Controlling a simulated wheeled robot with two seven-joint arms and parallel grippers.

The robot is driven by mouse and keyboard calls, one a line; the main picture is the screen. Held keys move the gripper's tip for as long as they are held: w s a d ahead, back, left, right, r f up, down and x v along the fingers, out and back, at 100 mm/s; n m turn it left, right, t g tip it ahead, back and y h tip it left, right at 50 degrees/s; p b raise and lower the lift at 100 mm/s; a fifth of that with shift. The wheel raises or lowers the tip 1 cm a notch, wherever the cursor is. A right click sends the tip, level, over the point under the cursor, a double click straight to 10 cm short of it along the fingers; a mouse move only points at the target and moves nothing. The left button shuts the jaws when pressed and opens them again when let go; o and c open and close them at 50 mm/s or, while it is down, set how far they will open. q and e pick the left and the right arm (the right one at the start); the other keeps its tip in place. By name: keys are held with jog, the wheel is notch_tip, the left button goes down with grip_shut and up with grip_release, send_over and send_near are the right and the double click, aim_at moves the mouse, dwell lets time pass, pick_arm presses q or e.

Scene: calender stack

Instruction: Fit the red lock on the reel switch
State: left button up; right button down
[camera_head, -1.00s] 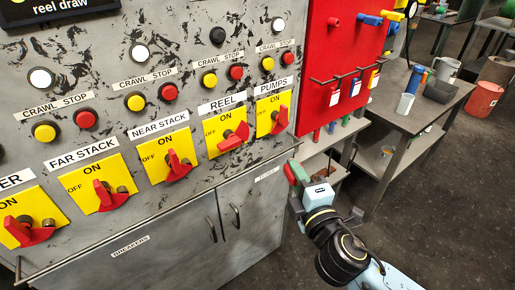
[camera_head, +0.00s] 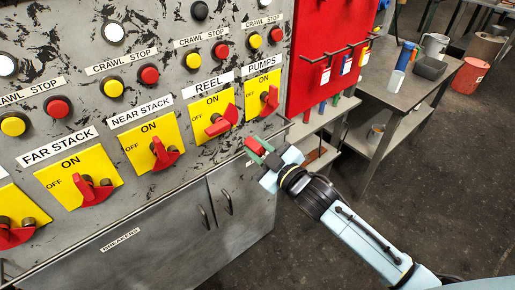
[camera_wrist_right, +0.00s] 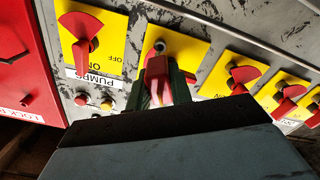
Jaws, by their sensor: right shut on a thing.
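The red lock (camera_head: 256,146) is held between the green fingertips of my right gripper (camera_head: 262,154), in front of the panel, below and right of the reel switch (camera_head: 222,121). The reel switch has a red handle on a yellow plate marked ON and OFF. In the right wrist view the lock (camera_wrist_right: 157,72) sits between the green fingers (camera_wrist_right: 160,92) and covers much of the reel switch's yellow plate (camera_wrist_right: 194,54). A round metal lug shows just above the lock there. I cannot tell whether they touch. My left gripper is not in view.
The pumps switch (camera_head: 268,99) is right of the reel switch, and the near stack switch (camera_head: 163,153) is left of it. Cabinet handles (camera_head: 226,201) stick out below. A red board (camera_head: 325,40) with hanging tags and a grey table (camera_head: 415,90) stand to the right.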

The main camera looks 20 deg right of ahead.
aim_at(248, 140)
jog(key=shift+r+p, duration=0.1)
jog(key=shift+p, duration=0.2)
jog(key=shift+x, duration=0.9)
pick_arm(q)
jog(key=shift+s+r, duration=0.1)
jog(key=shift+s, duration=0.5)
pick_arm(e)
jog(key=shift+x, duration=1.1)
jog(key=shift+s, duration=0.1)
jog(key=c, duration=2)
grip_release()
grip_shut()
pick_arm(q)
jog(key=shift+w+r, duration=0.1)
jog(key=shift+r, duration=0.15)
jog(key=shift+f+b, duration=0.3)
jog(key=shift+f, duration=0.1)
pick_arm(e)
jog(key=shift+x, duration=1.65)
